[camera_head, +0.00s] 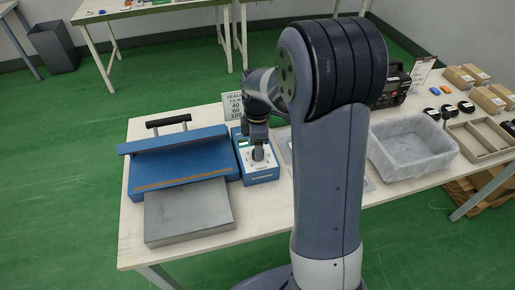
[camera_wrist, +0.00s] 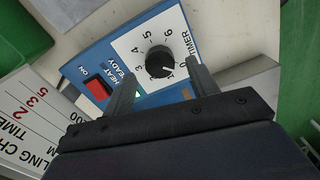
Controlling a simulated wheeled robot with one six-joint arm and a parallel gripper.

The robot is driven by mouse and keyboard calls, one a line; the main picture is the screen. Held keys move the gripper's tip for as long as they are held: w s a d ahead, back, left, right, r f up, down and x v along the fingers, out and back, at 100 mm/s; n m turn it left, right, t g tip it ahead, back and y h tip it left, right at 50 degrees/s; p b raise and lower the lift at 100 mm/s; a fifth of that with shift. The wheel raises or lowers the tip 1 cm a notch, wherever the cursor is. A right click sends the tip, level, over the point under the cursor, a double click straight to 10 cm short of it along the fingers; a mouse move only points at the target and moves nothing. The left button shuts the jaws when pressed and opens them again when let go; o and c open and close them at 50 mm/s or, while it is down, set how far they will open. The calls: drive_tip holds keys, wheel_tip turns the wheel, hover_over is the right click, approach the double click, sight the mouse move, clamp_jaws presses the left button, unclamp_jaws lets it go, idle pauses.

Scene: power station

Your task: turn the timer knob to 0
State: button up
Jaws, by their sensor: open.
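The timer knob (camera_wrist: 160,61) is round and black, on a white dial face with printed numbers and the word TIMER, on a blue control box (camera_head: 261,173). A small pale mark shows near the knob's lower right edge; I cannot tell exactly which number it points to. My gripper (camera_wrist: 161,70) is open, with one finger on each side of the knob in the wrist view. I cannot tell whether either finger touches it. In the head view my gripper (camera_head: 258,151) is over the box's dial face and mostly hides the knob.
A red ON switch (camera_wrist: 98,89) sits beside the dial. A blue sealer (camera_head: 180,160) with a grey plate (camera_head: 188,210) stands left of the box. A sign (camera_head: 233,105) stands behind. A clear bin (camera_head: 410,148) is to the right. The table's front edge is bare.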

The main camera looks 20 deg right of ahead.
wheel_tip(320, 180, up, 8)
idle(0.5)
wheel_tip(320, 180, down, 11)
drive_tip(key=shift+r, duration=0.1)
idle(0.4)
drive_tip(key=shift+r, duration=0.15)
drive_tip(key=shift+f, duration=0.2)
drive_tip(key=m, duration=0.5)
drive_tip(key=shift+r, duration=0.1)
drive_tip(key=m, duration=0.6)
drive_tip(key=shift+m+p, duration=0.3)
drive_tip(key=shift+p, duration=0.05)
drive_tip(key=m, duration=0.5)
drive_tip(key=m+p, duration=0.1)
drive_tip(key=m, duration=0.4)
drive_tip(key=shift+m, duration=0.4)
idle(0.8)
